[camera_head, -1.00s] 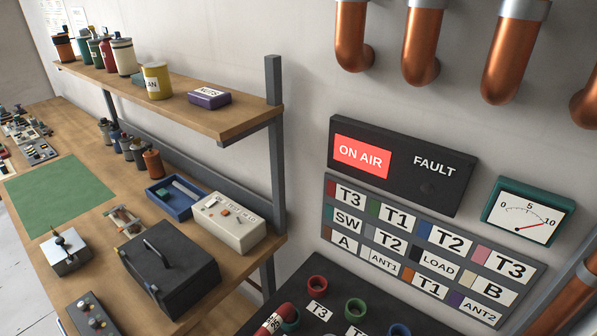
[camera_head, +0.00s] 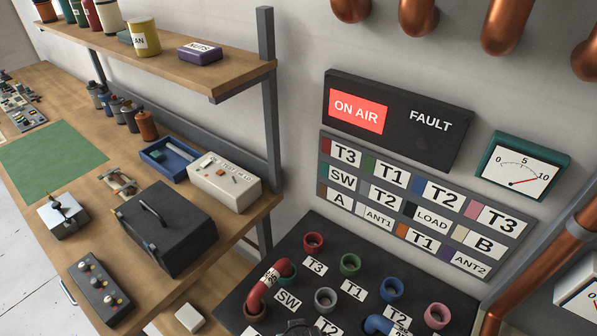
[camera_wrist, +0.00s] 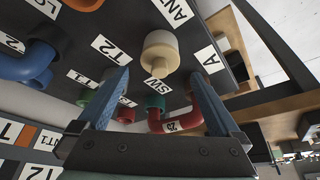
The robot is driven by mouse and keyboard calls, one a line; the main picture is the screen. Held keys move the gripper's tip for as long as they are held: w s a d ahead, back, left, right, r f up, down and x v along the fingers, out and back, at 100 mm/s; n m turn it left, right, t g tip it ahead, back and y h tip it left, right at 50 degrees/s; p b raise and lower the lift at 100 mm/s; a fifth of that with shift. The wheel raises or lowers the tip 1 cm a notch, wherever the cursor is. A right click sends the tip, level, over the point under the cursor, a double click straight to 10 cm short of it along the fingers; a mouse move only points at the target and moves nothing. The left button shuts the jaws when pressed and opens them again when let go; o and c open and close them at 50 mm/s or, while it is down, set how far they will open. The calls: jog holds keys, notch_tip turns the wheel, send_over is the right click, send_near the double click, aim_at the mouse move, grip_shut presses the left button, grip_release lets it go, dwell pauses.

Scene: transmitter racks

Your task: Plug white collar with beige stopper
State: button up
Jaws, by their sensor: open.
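In the wrist view a cream-white, round stopper-like piece with a narrower beige end (camera_wrist: 160,52) stands at the dark panel, between the SW, T2 and ANT labels. It covers the spot where the white collar would show, so I cannot make out the collar separately or how deep the piece sits. My gripper (camera_wrist: 157,92) is open. Its two blue-grey fingers are spread to either side, below the piece in the picture, with nothing visible between their tips. In the head view the collar and fingers are out of sight; only a dark part of my arm shows at the bottom edge.
Red (camera_head: 313,242), green (camera_head: 350,264), blue (camera_head: 392,288) and pink (camera_head: 437,315) collars stand behind. A blue elbow (camera_wrist: 26,65) is nearby. A workbench with a black case (camera_head: 165,230) is left.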

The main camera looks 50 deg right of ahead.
jog(key=v, duration=0.9)
jog(key=shift+r+b, duration=0.3)
jog(key=shift+r, duration=0.1)
jog(key=w+a+r+n+t+h, duration=0.2)
jog(key=w+r+t, duration=0.5)
jog(key=w+r, duration=0.9)
jog(key=w+a+r+n+t+b, duration=0.1)
jog(key=w+a+r+t, duration=0.15)
jog(key=r, duration=0.65)
jog(key=w+a+r+n+t+b, duration=0.1)
jog(key=a+r+t, duration=0.25)
jog(key=r, duration=0.55)
jog(key=s+a+r+n+t+y, duration=0.1)
jog(key=s+a+r+t, duration=0.2)
jog(key=r, duration=0.6)
jog(key=s+a+r+n+t+y, duration=0.1)
jog(key=s+a+r+t+y, duration=0.1)
jog(key=r, duration=0.7)
jog(key=s+a+r+n+t+y, duration=0.2)
jog(key=s+a+r+t, duration=0.3)
jog(key=a+r, duration=0.2)
notch_tip(320, 180, up, 2)
jog(key=shift+a+r+t, duration=0.1)
jog(key=shift+a+t, duration=0.05)
jog(key=shift+t, duration=0.25)
jog(key=shift+s, duration=0.1)
